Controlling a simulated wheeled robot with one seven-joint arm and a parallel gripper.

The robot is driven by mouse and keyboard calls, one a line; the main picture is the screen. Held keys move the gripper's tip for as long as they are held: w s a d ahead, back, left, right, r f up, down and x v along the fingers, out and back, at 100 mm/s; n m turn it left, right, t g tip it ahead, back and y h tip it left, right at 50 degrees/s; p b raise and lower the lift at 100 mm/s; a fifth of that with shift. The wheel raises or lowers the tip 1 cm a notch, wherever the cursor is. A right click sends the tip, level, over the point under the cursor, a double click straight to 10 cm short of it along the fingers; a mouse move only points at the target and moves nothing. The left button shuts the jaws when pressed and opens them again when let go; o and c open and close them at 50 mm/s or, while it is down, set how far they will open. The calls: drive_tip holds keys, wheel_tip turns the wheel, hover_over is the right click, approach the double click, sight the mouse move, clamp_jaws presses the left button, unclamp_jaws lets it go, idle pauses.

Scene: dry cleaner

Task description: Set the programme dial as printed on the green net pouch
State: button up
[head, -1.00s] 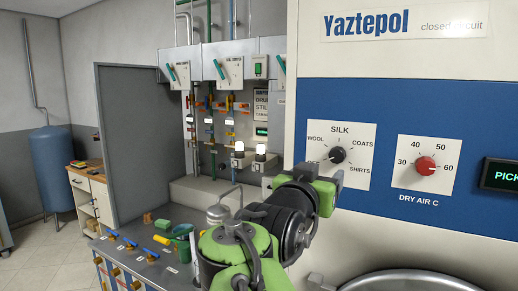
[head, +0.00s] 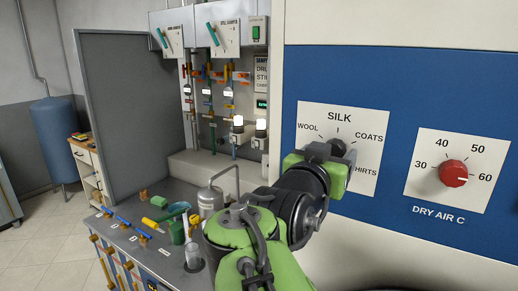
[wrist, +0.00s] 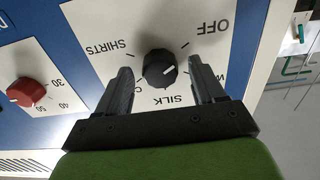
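The programme dial (head: 338,146) is a black round knob on a white plate marked WOOL, SILK, COATS and SHIRTS; the wrist view also shows OFF. In the wrist view the dial (wrist: 158,66) sits between my two dark fingers, with a gap on each side. A light mark shows on the dial's right side there; I cannot tell for sure which word it points to. I cannot make out the green net pouch in any view.
A red DRY AIR dial (head: 453,173) is to the right on the same blue panel. At left, a grey counter (head: 135,240) holds a metal can (head: 210,200), a green container and small items. Valves and pipes line the wall behind it.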

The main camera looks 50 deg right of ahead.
drive_tip(key=shift+d+f, duration=0.1)
drive_tip(key=shift+d, duration=0.1)
drive_tip(key=c, duration=1)
drive_tip(key=shift+c, duration=0.2)
drive_tip(key=shift+f+b, duration=0.1)
drive_tip(key=shift+b, duration=0.3)
drive_tip(key=shift+w+m+b, duration=0.15)
drive_tip(key=shift+m+b, duration=5.65)
drive_tip(key=shift+b, duration=0.1)
drive_tip(key=o, duration=1)
